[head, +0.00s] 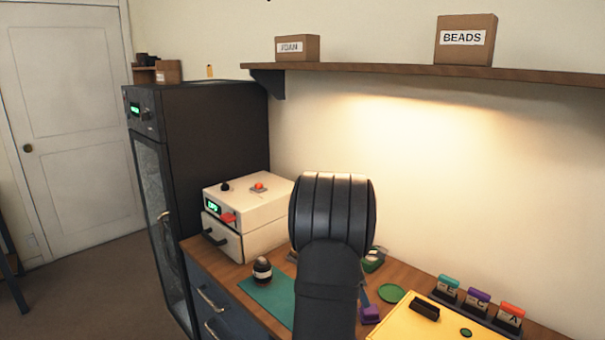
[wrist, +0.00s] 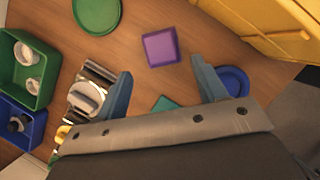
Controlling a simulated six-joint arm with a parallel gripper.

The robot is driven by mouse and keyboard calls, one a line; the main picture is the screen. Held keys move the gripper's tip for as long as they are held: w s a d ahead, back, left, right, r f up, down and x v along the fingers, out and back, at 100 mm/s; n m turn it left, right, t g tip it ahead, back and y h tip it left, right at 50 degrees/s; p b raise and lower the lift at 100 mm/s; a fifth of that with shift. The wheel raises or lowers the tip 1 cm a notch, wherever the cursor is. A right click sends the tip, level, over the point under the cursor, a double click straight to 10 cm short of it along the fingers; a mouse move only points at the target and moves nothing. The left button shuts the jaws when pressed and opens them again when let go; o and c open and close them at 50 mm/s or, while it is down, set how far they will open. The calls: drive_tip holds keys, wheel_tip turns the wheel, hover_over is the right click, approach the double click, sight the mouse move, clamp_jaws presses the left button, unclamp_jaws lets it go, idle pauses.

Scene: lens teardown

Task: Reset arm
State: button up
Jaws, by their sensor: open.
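My gripper (wrist: 160,92) shows in the wrist view with its two blue fingers spread apart and nothing between them. It is above the wooden bench (wrist: 130,50). A purple square tray (wrist: 160,47) lies beyond the fingertips, apart from them. In the head view my dark arm stands in front of the bench and hides the gripper and part of the bench top.
A white box with a green display (head: 245,215) stands on the bench at left. A dark cabinet (head: 205,150) is behind it. A yellow case (head: 400,325) and labelled holders (head: 478,300) are at right. Green (wrist: 25,75) and blue bins (wrist: 18,122) hold small parts.

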drive_tip(key=x, duration=0.7)
drive_tip(key=shift+d+f, duration=0.1)
drive_tip(key=shift+f, duration=0.05)
wheel_tip(320, 180, up, 10)
drive_tip(key=w+a+r+m+g+y, duration=0.1)
drive_tip(key=w+a+m+g+y, duration=0.1)
drive_tip(key=w+a+m, duration=0.4)
drive_tip(key=w+a+r+m+g+y, duration=0.1)
drive_tip(key=w+a+m+g, duration=0.1)
drive_tip(key=a+m, duration=0.65)
wheel_tip(320, 180, up, 6)
drive_tip(key=n, duration=0.1)
hover_over(370, 309)
drive_tip(key=s+a, duration=0.2)
drive_tip(key=a, duration=0.3)
drive_tip(key=shift+d, duration=0.25)
